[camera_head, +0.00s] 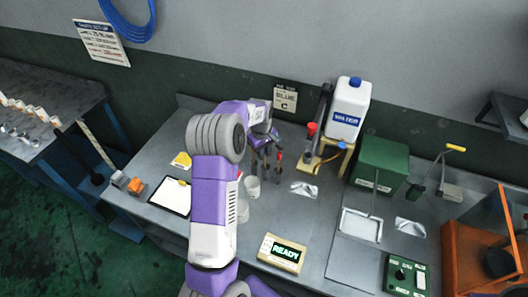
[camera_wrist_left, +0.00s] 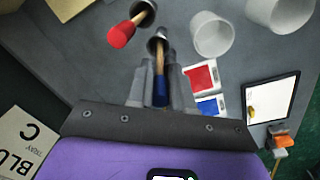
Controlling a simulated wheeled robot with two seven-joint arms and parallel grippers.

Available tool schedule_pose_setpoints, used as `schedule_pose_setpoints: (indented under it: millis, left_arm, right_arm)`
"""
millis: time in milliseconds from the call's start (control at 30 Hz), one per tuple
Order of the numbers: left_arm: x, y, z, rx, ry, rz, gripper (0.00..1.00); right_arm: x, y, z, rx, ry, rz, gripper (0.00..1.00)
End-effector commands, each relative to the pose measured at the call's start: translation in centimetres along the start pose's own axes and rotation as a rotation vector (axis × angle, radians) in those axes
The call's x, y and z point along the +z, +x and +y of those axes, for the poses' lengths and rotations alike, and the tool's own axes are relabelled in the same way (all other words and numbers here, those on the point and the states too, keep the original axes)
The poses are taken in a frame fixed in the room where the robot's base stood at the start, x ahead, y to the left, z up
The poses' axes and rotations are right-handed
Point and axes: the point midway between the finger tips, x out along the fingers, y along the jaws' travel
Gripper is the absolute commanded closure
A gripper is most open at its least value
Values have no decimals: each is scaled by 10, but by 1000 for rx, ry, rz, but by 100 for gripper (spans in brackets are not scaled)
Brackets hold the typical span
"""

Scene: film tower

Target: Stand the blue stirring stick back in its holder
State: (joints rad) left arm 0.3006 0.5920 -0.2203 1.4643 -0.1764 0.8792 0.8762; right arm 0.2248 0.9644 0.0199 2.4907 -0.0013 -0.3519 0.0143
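My left gripper (camera_wrist_left: 159,90) points down over the bench in the wrist view, its fingers on either side of the blue handle of the stirring stick (camera_wrist_left: 160,91), seemingly shut on it. The stick's wooden shaft runs down to the mouth of a dark grey cylindrical holder (camera_wrist_left: 157,39); how deep its end sits I cannot tell. A red-handled stick (camera_wrist_left: 121,36) leans in another holder (camera_wrist_left: 146,10) beside it. In the head view the left gripper (camera_head: 264,147) is above the holders, and the blue stick is hard to make out. My right gripper is not in view.
White cups (camera_head: 252,188) stand close to the holders. A black-framed tray (camera_head: 171,196) lies to the left. A white bottle (camera_head: 348,107) on a stand and a green box (camera_head: 380,163) are to the right. A READY display (camera_head: 283,253) sits at the front.

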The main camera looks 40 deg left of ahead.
Motion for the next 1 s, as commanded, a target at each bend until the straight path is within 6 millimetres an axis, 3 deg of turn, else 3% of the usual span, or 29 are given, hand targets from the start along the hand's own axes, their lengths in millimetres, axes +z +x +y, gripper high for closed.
schedule_pose_setpoints:
  millis: [33, 133, 467, 800, 1000]
  left_arm:
    - [0, 0, 0, 0, 0, 0, 71]
    - [0, 0, 0, 0, 0, 0, 55]
    - [0, -3, 0, 1, 0, 1, 55]
    - [0, -55, 0, 3, -1, 2, 55]
    - [0, -74, 0, 1, 0, 0, 55]
  right_arm:
    - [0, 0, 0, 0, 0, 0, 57]
    - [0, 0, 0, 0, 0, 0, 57]
    - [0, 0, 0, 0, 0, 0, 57]
    - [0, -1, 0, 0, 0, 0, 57]
    - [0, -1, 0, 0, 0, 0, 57]
